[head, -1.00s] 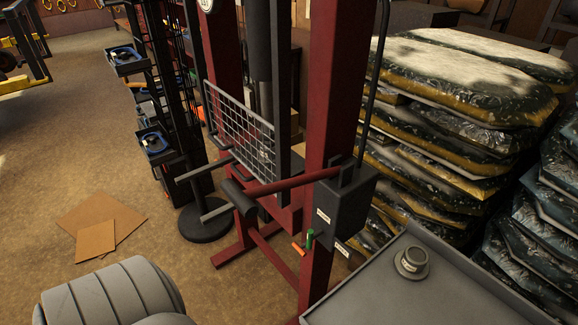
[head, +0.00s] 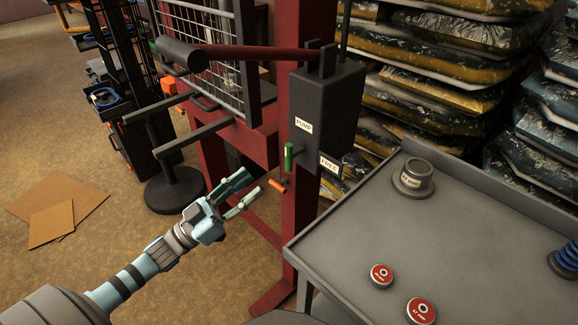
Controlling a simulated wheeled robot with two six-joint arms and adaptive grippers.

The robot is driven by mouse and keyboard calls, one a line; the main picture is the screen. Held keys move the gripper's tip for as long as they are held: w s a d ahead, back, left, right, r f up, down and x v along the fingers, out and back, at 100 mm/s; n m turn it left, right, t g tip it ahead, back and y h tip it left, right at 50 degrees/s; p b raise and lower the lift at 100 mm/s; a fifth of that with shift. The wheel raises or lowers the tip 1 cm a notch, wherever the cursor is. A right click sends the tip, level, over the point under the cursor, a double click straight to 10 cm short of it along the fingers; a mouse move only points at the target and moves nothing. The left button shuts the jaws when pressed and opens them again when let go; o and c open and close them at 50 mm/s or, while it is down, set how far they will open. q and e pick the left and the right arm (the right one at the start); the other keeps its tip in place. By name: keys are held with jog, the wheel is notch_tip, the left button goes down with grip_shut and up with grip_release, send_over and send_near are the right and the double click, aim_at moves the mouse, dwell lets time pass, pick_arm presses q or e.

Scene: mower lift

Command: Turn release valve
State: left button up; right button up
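I cannot tell which of these is the release valve. My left gripper (head: 252,184) is open and empty, its fingers pointing right toward the orange bar, with a small gap seeming to remain. My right gripper is not in view.
The red pump lever (head: 262,54) reaches left above my gripper. A grey table (head: 480,250) at right holds a grey weight (head: 413,180) and red-topped discs (head: 381,275). Stacked bags (head: 430,100) stand behind. Open floor lies at left.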

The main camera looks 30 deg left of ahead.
aim_at(288, 155)
pick_arm(q)
jog(key=x, duration=1.2)
jog(key=shift+w+a, duration=0.1)
jog(key=shift+w, duration=0.1)
grip_shut()
